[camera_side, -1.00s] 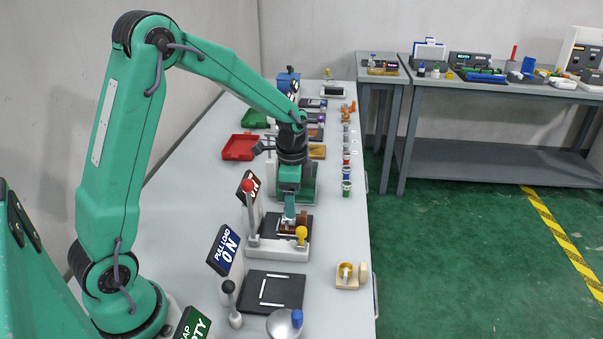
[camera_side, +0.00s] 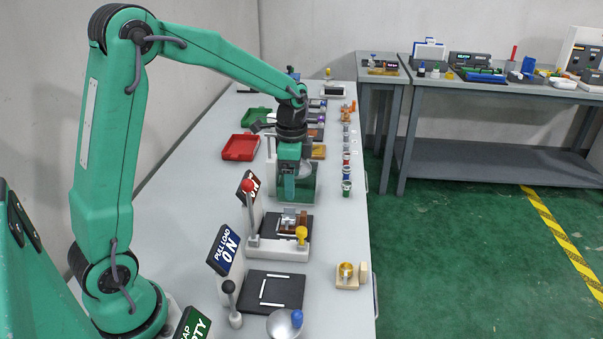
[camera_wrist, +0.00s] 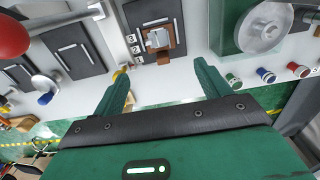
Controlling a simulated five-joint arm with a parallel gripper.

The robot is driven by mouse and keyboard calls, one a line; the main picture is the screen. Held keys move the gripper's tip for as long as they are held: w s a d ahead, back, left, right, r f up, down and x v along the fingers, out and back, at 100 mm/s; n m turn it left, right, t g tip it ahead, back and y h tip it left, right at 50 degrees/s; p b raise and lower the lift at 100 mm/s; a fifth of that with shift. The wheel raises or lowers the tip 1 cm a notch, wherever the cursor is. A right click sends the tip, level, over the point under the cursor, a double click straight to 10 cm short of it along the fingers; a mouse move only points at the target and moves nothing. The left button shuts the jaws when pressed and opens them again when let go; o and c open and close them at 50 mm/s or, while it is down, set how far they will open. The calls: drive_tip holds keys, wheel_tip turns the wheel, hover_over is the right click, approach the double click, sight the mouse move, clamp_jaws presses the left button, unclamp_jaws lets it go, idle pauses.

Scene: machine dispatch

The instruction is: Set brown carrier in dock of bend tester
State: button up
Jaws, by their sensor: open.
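The brown carrier (camera_side: 286,227) sits on the black dock plate (camera_side: 267,226) of a light grey machine with a red-knobbed lever. It bears a grey metal piece. In the wrist view the carrier (camera_wrist: 165,54) lies on the dark plate (camera_wrist: 133,14), between white marker lines, and looks flat. My gripper (camera_side: 289,196) is above the carrier and apart from it. In the wrist view my gripper (camera_wrist: 160,72) has its two green fingers spread, with nothing between them. I cannot read the name of the machine, so I cannot confirm that it is the bend tester.
A yellow knob (camera_side: 301,235) stands at the dock's front right. The red-knobbed lever (camera_side: 248,200) and a sign stand at its left. Nearer lies an empty dark plate (camera_side: 270,291) by a "PULL LOAD ON" sign (camera_side: 225,248). A green machine (camera_side: 309,188) stands just behind.

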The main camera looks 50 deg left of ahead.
drive_tip(key=shift+r, duration=0.1)
drive_tip(key=s+d+r+n+t, duration=0.2)
drive_tip(key=s+d+r+n, duration=0.1)
drive_tip(key=s, duration=0.7)
drive_tip(key=s+d+r+n+t, duration=0.3)
drive_tip(key=s+r+n, duration=0.3)
drive_tip(key=s, duration=0.3)
drive_tip(key=shift+s+d+r+t, duration=0.3)
drive_tip(key=shift+s+r, duration=0.1)
drive_tip(key=shift+r, duration=0.35)
